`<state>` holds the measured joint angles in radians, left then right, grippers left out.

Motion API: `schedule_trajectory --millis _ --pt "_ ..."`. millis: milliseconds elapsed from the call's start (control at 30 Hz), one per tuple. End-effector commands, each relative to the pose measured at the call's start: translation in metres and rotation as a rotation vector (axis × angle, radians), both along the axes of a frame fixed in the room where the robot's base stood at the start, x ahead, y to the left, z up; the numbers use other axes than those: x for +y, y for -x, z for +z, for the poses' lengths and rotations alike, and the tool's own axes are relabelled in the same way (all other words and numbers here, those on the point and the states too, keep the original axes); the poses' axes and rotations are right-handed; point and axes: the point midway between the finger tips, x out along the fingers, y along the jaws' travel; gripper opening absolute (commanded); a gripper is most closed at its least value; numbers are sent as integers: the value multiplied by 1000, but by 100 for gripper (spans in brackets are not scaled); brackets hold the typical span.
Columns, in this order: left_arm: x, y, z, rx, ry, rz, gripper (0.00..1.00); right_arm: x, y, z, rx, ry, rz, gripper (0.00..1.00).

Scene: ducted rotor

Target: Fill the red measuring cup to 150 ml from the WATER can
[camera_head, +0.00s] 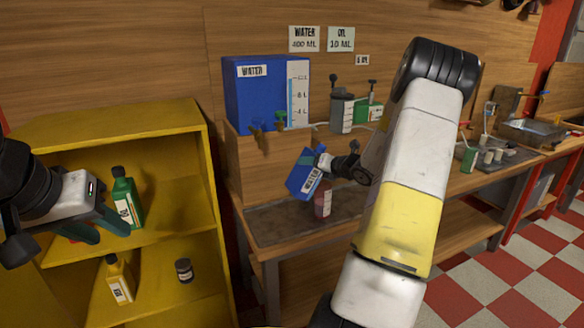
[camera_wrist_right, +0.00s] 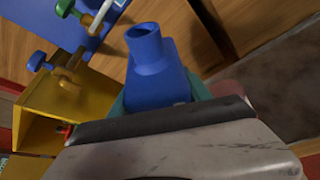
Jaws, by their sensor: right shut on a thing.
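The blue WATER can (camera_head: 303,180) is in my right gripper (camera_head: 325,163), held tilted above the bench. In the right wrist view the can's round spout (camera_wrist_right: 146,42) points away from the gripper, with teal fingers on both sides of the can. The red measuring cup (camera_head: 323,203) stands on the bench's dark top, just below and right of the can. Its marks and level are too small to read, and I see no stream. My left gripper (camera_head: 102,228) is at the yellow shelf, with its teal fingers apart and nothing clearly between them.
A large blue WATER tank (camera_head: 262,92) with a level scale stands on a wooden ledge behind. A grey canister (camera_head: 341,112) and a green box (camera_head: 370,112) sit beside it. The yellow shelf (camera_head: 160,125) at left holds a green bottle (camera_head: 126,195), a yellow bottle (camera_head: 119,280) and a dark jar (camera_head: 184,270).

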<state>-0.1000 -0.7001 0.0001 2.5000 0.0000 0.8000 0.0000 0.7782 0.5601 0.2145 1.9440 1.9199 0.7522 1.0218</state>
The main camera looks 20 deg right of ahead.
Motion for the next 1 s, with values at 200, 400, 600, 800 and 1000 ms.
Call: schedule_trajectory --millis 200,400,600,800,1000 --pt "0 0 0 0 0 0 36 -7 -2 14 -15 103 -1 0" --pt "0 0 0 0 0 0 36 -23 -3 36 -34 344 1 0" --pt "0 0 0 0 0 0 36 -36 -4 52 -48 521 1 0" --pt "0 0 0 0 0 0 36 -39 -4 53 -48 549 -1 0" --pt "0 0 0 0 0 0 36 -39 -4 56 -49 549 0 0"
